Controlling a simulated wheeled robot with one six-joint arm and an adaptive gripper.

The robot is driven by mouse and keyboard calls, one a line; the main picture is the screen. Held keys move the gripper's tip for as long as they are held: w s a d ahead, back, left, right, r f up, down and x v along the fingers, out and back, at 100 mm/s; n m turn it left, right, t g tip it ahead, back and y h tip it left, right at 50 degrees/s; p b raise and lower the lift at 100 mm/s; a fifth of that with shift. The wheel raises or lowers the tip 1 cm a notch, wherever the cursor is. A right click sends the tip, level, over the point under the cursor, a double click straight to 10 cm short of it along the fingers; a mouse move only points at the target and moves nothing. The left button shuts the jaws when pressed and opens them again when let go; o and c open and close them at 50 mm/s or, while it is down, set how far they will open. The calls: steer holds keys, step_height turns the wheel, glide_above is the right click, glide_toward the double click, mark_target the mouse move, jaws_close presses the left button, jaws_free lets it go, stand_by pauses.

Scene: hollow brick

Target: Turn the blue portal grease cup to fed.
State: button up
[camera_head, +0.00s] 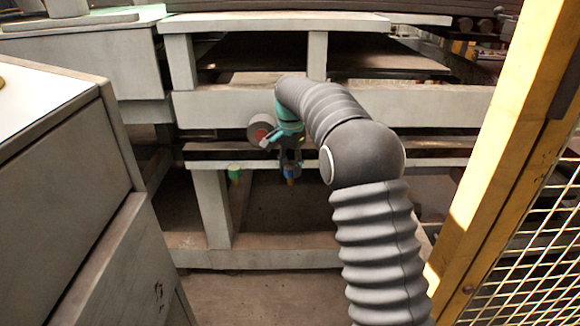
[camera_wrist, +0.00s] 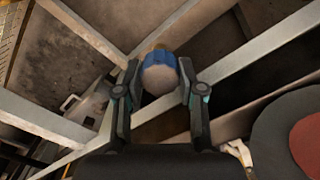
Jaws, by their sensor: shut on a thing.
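The blue portal grease cup (camera_head: 291,172) hangs at the grey beam in the middle of the head view. In the wrist view the cup (camera_wrist: 160,58) shows a blue band around a pale round end. My gripper (camera_head: 290,163) is at the cup, and its two fingers (camera_wrist: 159,75) close on it from both sides. The fingers hide part of the cup's sides. I cannot read any mark that tells the cup's setting.
A green cup (camera_head: 234,173) sits to the left on the same beam (camera_head: 340,162). A grey cabinet (camera_head: 70,165) stands close at the left. A yellow post (camera_head: 500,160) with wire mesh (camera_head: 535,265) bounds the right. Open floor lies below the frame.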

mark_target(290, 166)
steer(key=shift+m, duration=0.7)
steer(key=o, duration=1.1)
steer(key=shift+o, duration=0.2)
steer(key=shift+r, duration=0.1)
step_height(290, 166, up, 12)
